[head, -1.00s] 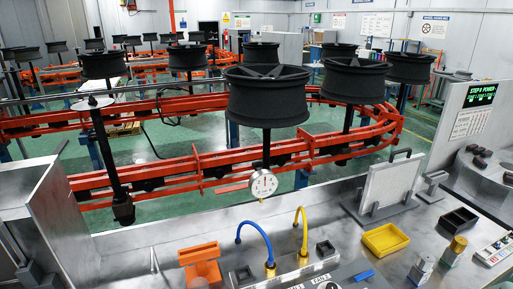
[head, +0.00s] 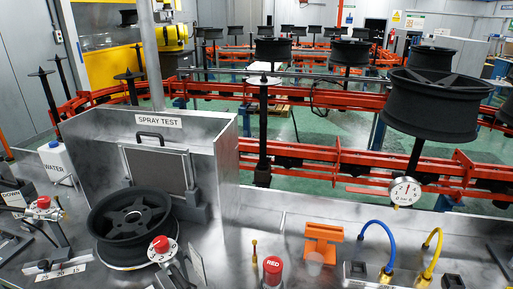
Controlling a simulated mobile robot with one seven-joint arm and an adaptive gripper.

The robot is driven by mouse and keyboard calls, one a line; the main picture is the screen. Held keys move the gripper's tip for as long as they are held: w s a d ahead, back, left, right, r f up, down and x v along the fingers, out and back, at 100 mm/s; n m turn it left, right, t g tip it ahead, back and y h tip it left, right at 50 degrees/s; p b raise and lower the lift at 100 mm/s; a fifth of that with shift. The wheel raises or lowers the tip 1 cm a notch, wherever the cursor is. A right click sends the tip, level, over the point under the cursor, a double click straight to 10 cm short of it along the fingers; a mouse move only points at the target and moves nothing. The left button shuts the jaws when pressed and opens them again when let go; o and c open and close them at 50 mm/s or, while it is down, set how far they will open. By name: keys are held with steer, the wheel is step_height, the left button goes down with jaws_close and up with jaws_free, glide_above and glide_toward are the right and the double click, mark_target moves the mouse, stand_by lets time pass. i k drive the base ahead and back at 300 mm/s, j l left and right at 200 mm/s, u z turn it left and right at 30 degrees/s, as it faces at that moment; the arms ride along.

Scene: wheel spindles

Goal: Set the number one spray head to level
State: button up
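Two devices with a red knob on a pale dial show at the lower left; they look like spray heads. One (head: 43,203) stands at the far left. The other (head: 161,247) is in front of a dark wheel (head: 128,222) lying flat in the spray test booth (head: 225,150). I cannot read a number on either, so I cannot tell which is number one. Their tilt is not clear. A small scale strip (head: 62,273) with numbers lies between them. My gripper is not in view.
A water jug (head: 56,160) and a grey block marked DOWN (head: 12,192) stand at the left.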

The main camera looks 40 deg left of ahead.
mark_target(53, 213)
steer(key=u, duration=2.95)
steer(key=i+j+z, duration=0.1)
steer(key=i+j, duration=0.3)
steer(key=i, duration=0.2)
steer(key=i+j, duration=0.5)
steer(key=i+l+z, duration=0.05)
steer(key=i, duration=0.05)
